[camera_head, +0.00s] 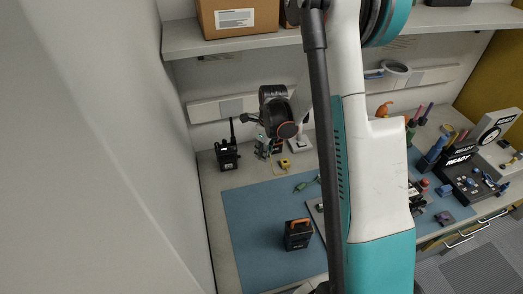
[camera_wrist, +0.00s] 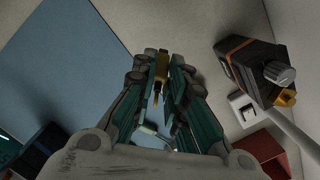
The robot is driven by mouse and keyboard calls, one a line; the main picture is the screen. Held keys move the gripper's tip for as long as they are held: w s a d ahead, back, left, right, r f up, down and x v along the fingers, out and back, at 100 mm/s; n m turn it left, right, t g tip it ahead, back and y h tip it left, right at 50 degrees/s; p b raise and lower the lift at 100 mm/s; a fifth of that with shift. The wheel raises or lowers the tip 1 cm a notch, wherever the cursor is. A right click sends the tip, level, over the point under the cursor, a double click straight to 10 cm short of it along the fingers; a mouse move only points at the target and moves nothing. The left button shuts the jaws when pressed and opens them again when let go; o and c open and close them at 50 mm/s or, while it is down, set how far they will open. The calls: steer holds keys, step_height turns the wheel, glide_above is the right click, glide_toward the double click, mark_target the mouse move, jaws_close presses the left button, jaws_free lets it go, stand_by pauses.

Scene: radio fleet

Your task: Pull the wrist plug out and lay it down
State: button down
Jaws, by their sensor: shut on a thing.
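My gripper (camera_wrist: 160,62) points down over the bench in the wrist view. Its teal and dark fingers are closed on a small yellow and dark piece, which looks like the plug (camera_wrist: 158,77). A thin yellow end of it shows between the fingers. In the head view my gripper (camera_head: 263,151) is small, near the back of the bench beside the blue mat (camera_head: 251,215). The plug cannot be made out there. Whether it is still touching a socket is not clear.
A black device with an orange band (camera_wrist: 245,62) and grey knob stands right of my fingers in the wrist view. In the head view a black radio (camera_head: 226,155) stands left, and a black box with an orange handle (camera_head: 298,237) on the mat. The mat's left part is clear.

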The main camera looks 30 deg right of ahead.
stand_by(0.3)
step_height(320, 180, down, 7)
steer(key=b, duration=0.6)
steer(key=shift+b, duration=0.3)
steer(key=c, duration=1.5)
jaws_free()
steer(key=shift+c, duration=0.2)
step_height(320, 180, up, 12)
steer(key=s, duration=0.1)
steer(key=shift+d, duration=0.4)
steer(key=shift+s, duration=0.1)
